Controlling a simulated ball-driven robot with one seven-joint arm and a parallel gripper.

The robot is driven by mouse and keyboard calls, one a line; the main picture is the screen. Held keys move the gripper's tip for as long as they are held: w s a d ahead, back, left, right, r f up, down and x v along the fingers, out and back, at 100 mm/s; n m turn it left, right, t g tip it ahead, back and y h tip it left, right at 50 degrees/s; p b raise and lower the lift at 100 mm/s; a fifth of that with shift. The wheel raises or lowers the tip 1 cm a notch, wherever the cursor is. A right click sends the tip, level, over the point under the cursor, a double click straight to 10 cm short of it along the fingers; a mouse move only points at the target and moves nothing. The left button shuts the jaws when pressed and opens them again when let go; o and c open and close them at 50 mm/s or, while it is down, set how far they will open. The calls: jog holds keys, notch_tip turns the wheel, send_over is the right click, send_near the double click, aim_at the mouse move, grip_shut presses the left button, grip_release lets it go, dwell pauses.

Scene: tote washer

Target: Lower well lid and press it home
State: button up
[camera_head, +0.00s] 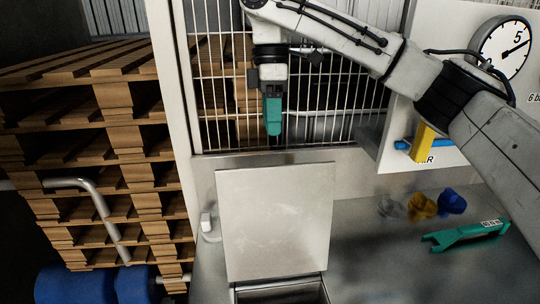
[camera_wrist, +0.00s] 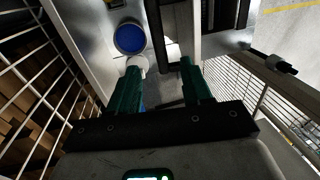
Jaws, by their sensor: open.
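The well lid (camera_head: 277,222), a flat pale metal plate, stands raised and tilted in the head view. The dark well opening (camera_head: 280,294) shows at its lower edge, partly cut off by the frame. My gripper (camera_head: 273,136) points down above the lid's top edge, apart from it in the picture. In the wrist view my gripper (camera_wrist: 158,65) has its two green fingers spread with nothing held between them. I cannot clearly pick out the lid in the wrist view.
A small white block (camera_head: 207,222) sits left of the lid. A wire mesh guard (camera_head: 340,100) stands behind my gripper. On the counter at right lie a green tool (camera_head: 465,236) and yellow (camera_head: 422,206) and blue (camera_head: 452,201) pieces. A blue round thing (camera_wrist: 129,38) shows in the wrist view.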

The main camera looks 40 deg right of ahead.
jog(key=f, duration=0.3)
jog(key=s+f, duration=0.1)
jog(key=f, duration=0.6)
jog(key=shift+s+a+f, duration=0.2)
jog(key=shift+a+f, duration=0.05)
jog(key=shift+a, duration=0.15)
grip_shut()
